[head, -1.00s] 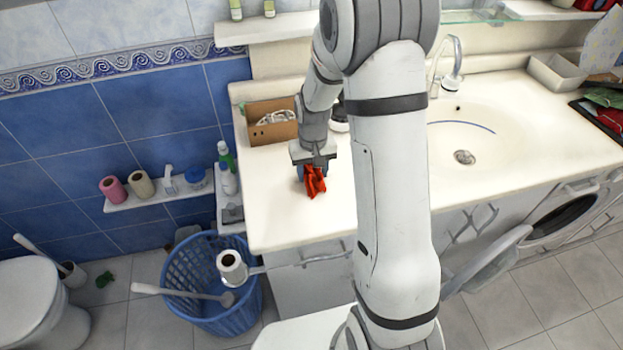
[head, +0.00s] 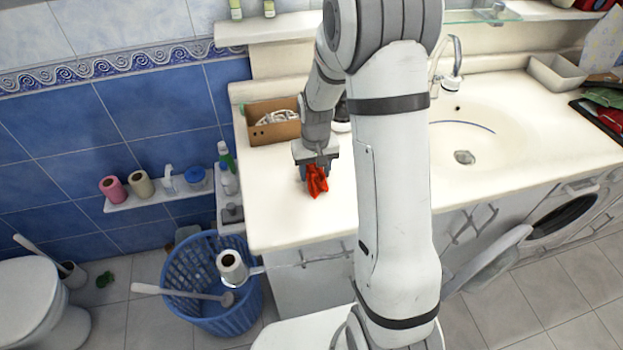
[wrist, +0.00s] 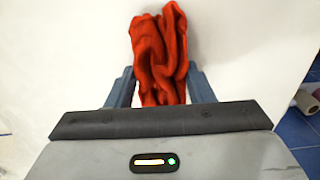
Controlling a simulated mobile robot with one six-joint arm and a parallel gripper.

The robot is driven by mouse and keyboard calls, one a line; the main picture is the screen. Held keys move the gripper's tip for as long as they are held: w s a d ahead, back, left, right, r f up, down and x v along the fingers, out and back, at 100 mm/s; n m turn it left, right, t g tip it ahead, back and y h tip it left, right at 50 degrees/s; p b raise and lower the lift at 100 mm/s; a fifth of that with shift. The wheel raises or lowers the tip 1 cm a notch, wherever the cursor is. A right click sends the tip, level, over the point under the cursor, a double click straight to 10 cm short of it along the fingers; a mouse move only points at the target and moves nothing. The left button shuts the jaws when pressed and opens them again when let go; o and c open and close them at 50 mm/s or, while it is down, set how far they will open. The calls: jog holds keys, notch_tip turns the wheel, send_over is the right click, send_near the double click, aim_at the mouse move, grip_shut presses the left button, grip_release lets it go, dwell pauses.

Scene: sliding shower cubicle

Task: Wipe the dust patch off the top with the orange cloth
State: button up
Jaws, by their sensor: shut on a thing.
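The orange cloth (head: 317,181) is crumpled and looks red-orange. My gripper (head: 316,168) is shut on it, low over the left part of the cream counter top (head: 280,205). In the wrist view the cloth (wrist: 160,50) bunches up between the two blue-grey fingers of my gripper (wrist: 161,88), with pale counter surface around it. I cannot tell whether the cloth touches the top. No dust patch can be made out on the visible top; part of the counter is hidden behind my arm.
A cardboard box (head: 272,131) stands at the back left of the counter, behind my gripper. A sink basin (head: 480,145) with a tap (head: 447,75) lies to the right, beyond my arm. A blue laundry basket (head: 212,300) stands on the floor at the left. The counter's front left is clear.

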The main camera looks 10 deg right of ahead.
aim_at(301, 182)
jog(key=shift+a, duration=1.2)
jog(key=shift+a, duration=0.1)
jog(key=shift+a, duration=0.8)
jog(key=shift+d, duration=0.15)
jog(key=shift+d, duration=0.15)
jog(key=shift+d, duration=0.1)
jog(key=shift+d, duration=0.75)
